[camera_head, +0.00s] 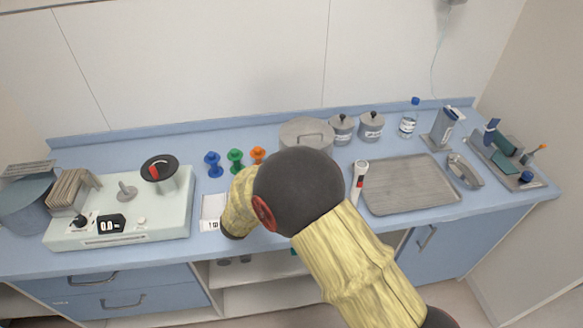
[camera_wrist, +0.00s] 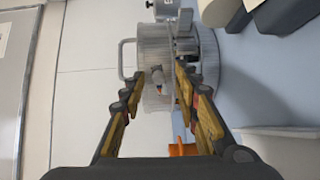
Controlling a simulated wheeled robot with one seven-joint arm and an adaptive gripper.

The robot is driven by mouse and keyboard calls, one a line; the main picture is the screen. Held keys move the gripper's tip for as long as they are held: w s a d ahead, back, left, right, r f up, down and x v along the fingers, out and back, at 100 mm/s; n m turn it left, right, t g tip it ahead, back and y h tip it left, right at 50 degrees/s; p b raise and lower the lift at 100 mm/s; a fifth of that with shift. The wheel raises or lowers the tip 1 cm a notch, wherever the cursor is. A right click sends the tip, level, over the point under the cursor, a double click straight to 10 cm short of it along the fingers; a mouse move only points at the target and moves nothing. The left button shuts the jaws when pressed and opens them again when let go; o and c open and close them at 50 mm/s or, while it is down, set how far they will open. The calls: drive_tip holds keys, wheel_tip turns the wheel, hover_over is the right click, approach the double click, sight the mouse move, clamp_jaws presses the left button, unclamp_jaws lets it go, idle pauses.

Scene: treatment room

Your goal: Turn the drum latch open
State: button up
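The drum (camera_head: 306,132) is a round grey metal container with a handle on its lid, at the back of the counter; my arm hides its lower front in the head view. In the wrist view the drum (camera_wrist: 154,42) appears sideways, with its handle to the left. A small latch-like part (camera_wrist: 157,76) shows on its side, between my fingertips in the picture. My gripper (camera_wrist: 159,82) is open, with nothing seen held between the fingers. I cannot tell whether a finger touches the drum. The gripper is hidden behind my arm in the head view.
Two lidded canisters (camera_head: 342,129) (camera_head: 371,127) stand right of the drum. Orange (camera_head: 258,154), green (camera_head: 235,160) and blue (camera_head: 213,164) spool-shaped pieces stand left. A metal tray (camera_head: 408,196) lies to the right, with a white-handled item (camera_head: 359,176) beside it. A pale device (camera_head: 150,222) occupies the left counter.

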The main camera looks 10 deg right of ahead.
drive_tip(key=f+v, duration=0.1)
drive_tip(key=v, duration=1.1)
drive_tip(key=shift+r, duration=0.4)
drive_tip(key=s+d+r+m+g+y, duration=0.1)
drive_tip(key=s+d+r+m+g, duration=0.2)
drive_tip(key=s+d+g, duration=0.35)
drive_tip(key=s+d+r+m+g+y, duration=0.1)
drive_tip(key=s+d+r+m+g, duration=0.25)
drive_tip(key=s+d, duration=0.6)
drive_tip(key=s+r+m+t+y, duration=0.3)
drive_tip(key=s+r+y, duration=0.3)
drive_tip(key=s+y, duration=0.3)
drive_tip(key=s+a, duration=0.1)
drive_tip(key=s, duration=0.2)
drive_tip(key=shift+r, duration=0.1)
drive_tip(key=shift+c, duration=0.5)
